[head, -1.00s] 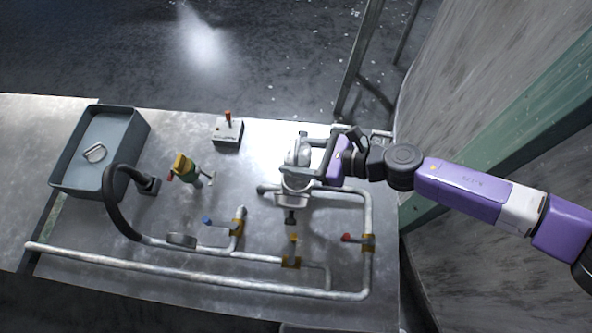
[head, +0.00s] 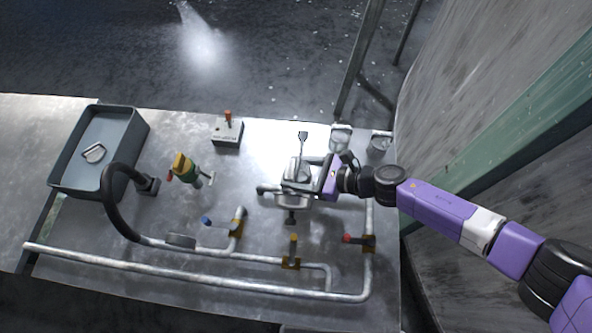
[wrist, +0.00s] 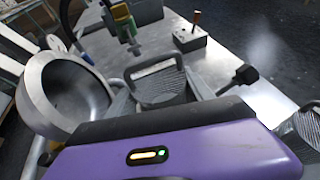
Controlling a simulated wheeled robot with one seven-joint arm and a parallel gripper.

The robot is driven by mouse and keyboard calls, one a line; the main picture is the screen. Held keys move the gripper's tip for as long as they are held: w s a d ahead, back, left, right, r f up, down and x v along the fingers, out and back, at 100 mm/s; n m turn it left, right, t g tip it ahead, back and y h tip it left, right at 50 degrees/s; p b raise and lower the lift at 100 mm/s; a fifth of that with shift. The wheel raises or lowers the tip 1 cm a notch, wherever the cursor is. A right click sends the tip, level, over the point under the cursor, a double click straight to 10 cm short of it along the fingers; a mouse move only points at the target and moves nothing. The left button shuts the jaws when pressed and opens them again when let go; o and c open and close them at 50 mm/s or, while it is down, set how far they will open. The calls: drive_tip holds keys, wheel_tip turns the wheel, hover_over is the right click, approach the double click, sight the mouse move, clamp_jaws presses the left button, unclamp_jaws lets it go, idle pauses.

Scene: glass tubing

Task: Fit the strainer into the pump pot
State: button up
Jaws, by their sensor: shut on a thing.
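The strainer (head: 295,169), a grey ribbed basket with a loop handle, is held between the fingers of my gripper (head: 306,175). It also shows in the wrist view (wrist: 160,88), gripped between the two fingers. The pump pot (head: 292,201), a round metal bowl in the pipework, lies just in front of the gripper in the head view. Its wide open mouth (wrist: 38,90) shows at the left in the wrist view, beside the strainer. The strainer looks apart from the pot there. The strainer's underside is hidden.
A black-ended tool (head: 303,138) lies behind the gripper. A switch box (head: 227,132), a green-yellow pump (head: 187,170) and a grey tray (head: 57,178) are to the left. Pipes with valves cross the front.

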drive_tip(key=shift+f+b, duration=0.65)
drive_tip(key=shift+b, duration=0.3)
